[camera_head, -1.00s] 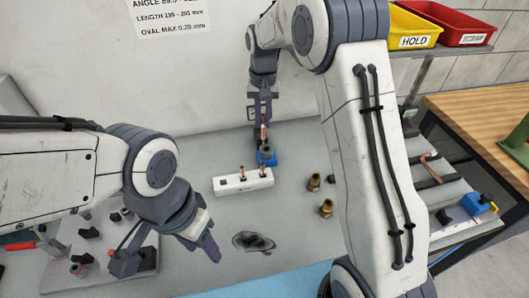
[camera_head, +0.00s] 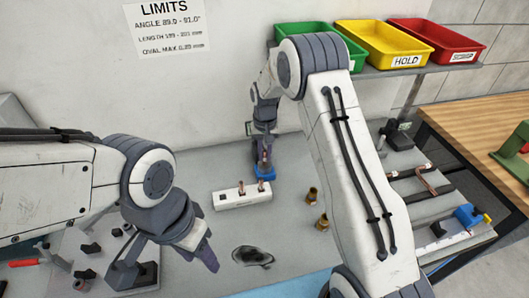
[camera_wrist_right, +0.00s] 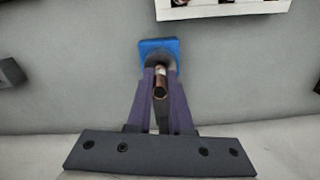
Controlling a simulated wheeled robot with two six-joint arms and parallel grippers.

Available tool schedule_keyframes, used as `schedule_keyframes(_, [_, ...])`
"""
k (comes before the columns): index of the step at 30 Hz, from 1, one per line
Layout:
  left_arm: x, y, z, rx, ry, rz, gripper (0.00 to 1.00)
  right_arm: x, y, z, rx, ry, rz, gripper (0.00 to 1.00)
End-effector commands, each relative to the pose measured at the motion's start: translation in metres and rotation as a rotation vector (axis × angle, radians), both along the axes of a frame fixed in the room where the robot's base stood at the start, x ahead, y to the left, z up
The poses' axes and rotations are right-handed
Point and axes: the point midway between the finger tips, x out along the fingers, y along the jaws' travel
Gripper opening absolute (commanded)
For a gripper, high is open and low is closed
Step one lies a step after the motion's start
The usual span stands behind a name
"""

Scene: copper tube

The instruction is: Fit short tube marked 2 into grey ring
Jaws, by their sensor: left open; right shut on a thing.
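My right gripper (camera_head: 264,163) is shut on a short copper tube (camera_wrist_right: 160,88) and points down at the blue block (camera_head: 265,175). In the right wrist view the blue block (camera_wrist_right: 153,43) carries a dark grey ring (camera_wrist_right: 161,62), directly beyond the tube's end. The tube stands over or in the ring; how deep I cannot tell, and the ring is mostly hidden in the head view. No number on the tube is readable. My left gripper (camera_head: 207,248) is open and empty at the left, well apart from the block.
A white holder (camera_head: 230,201) with copper tubes stands left of the blue block. Two brass fittings (camera_head: 322,222) stand to the right. A dark coiled thing (camera_head: 253,256) lies in front. Green, yellow and red bins (camera_head: 436,42) sit on the back shelf.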

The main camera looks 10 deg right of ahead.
Motion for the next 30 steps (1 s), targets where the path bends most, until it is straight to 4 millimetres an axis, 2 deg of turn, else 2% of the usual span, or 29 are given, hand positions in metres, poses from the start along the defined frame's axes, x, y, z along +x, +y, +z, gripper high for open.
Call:
schedule_keyframes(8, [0.0,0.0,-0.003,0.0,0.0,0.0,0.5,0.0,0.0,-0.004,0.0,0.0,0.0,0.0])
schedule_keyframes(9, [0.0,0.0,-0.002,0.0,0.0,0.0,0.5,0.0,0.0,-0.003,0.0,-0.001,0.0,0.34])
schedule_keyframes(10, [0.0,0.0,-0.002,0.0,0.0,0.0,0.5,0.0,0.0,-0.003,0.0,-0.001,0.0,0.45])
schedule_keyframes(11, [0.0,0.0,-0.002,0.0,0.0,0.0,0.5,0.0,0.0,-0.003,0.0,-0.001,0.0,0.49])
schedule_keyframes(19, [0.0,0.0,-0.002,0.0,0.0,0.0,0.5,0.0,0.0,-0.002,0.0,0.0,0.0,0.49])
schedule_keyframes(23, [0.0,0.0,-0.002,0.0,0.0,0.0,0.5,0.001,0.0,0.004,0.001,-0.002,0.0,0.49])
schedule_keyframes(26, [0.0,0.0,-0.007,0.0,0.0,0.0,0.5,0.002,0.0,0.018,0.0,-0.006,0.0,0.49])
schedule_keyframes(30, [0.0,0.0,-0.014,0.0,0.0,-0.001,0.5,0.002,0.0,0.047,0.0,-0.008,0.0,0.49])
